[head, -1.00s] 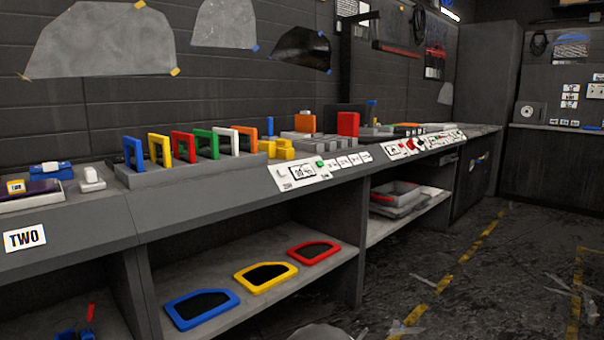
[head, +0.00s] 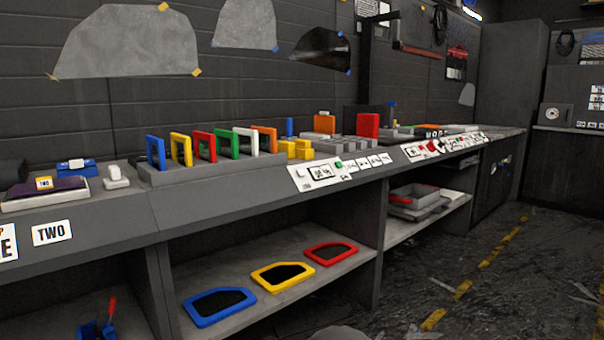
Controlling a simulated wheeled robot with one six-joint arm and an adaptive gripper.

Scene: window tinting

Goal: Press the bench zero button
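A white control panel (head: 314,177) is set on the sloped front of the long grey bench. It carries a small dark display (head: 321,173), a pale button (head: 300,173) at its left end and a green button (head: 339,164) to the right of the display. The print under the buttons is too small to read, so I cannot tell which one is marked zero. A second panel (head: 413,152) with red controls is farther right along the bench front. My gripper is not in view, and nothing touches the panels.
A rack (head: 215,171) of coloured frames stands on the bench left of the panel. Yellow blocks (head: 296,149) sit behind the panel. The shelf below holds blue, yellow and red window frames (head: 283,276). Open floor (head: 470,270) with yellow tape lines and scraps lies to the right.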

